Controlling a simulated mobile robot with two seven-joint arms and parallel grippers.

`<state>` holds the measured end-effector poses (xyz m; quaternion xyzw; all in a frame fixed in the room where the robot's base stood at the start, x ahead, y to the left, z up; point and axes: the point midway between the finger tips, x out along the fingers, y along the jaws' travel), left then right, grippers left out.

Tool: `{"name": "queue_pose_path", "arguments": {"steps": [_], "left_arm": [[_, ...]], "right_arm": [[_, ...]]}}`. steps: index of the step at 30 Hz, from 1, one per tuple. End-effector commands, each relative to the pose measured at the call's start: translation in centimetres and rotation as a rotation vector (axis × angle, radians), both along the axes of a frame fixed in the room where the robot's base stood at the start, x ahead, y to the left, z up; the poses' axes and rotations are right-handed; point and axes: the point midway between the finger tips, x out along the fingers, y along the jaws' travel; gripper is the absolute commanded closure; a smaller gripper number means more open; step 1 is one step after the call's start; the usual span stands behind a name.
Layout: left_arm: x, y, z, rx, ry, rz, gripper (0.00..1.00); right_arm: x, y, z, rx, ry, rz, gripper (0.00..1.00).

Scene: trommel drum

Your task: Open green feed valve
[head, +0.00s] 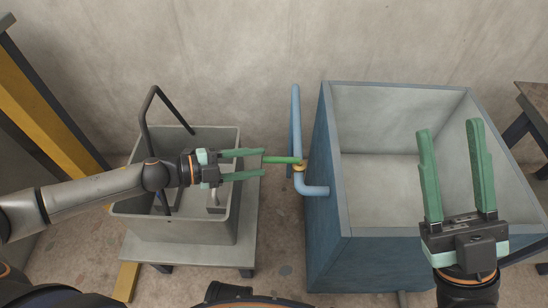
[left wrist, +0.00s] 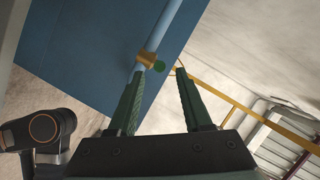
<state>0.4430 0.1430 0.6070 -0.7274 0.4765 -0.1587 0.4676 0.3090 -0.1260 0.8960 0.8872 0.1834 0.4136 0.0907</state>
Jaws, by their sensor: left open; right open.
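The green valve handle (head: 283,160) sticks out to the left from a brass valve body (head: 300,168) on the blue pipe (head: 296,120), beside the blue tank. My left gripper (head: 263,162) is open and points right, its fingertips level with the handle's free end. In the left wrist view the green handle end (left wrist: 159,66) and the brass body (left wrist: 146,57) appear between the open fingertips (left wrist: 160,71). Whether a finger touches the handle cannot be told. My right gripper (head: 449,128) is open and empty, in front of the blue tank's opening.
The blue tank (head: 325,150) stands right of the pipe, open on top. A grey bin (head: 180,231) with a dark bent handle (head: 146,115) stands on a low stand below my left arm. A yellow beam (head: 45,110) is at the left. A narrow gap separates bin and tank.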

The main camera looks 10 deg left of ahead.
Motion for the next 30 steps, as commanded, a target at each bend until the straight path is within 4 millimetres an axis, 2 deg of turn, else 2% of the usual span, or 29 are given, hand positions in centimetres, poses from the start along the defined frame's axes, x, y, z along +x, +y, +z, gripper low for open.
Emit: {"name": "queue_pose_path", "arguments": {"steps": [4,9,20,30], "left_arm": [[1.3,-2.2,-0.6,-0.003,-0.004,-0.002,0.5],[2.3,-3.8,-1.0,-0.003,-0.002,0.0,0.5],[2.6,-4.5,-1.1,-0.001,0.0,0.001,0.5],[2.6,-4.4,-1.1,-0.002,0.0,0.0,0.86]], "right_arm": [[0.0,0.1,-0.8,0.0,0.008,0.007,0.5],[0.0,0.3,-1.4,0.003,0.018,0.021,0.5],[0.0,0.5,-1.5,0.001,0.023,0.027,0.5],[0.0,0.4,-1.4,0.001,0.019,0.026,0.5]]}}
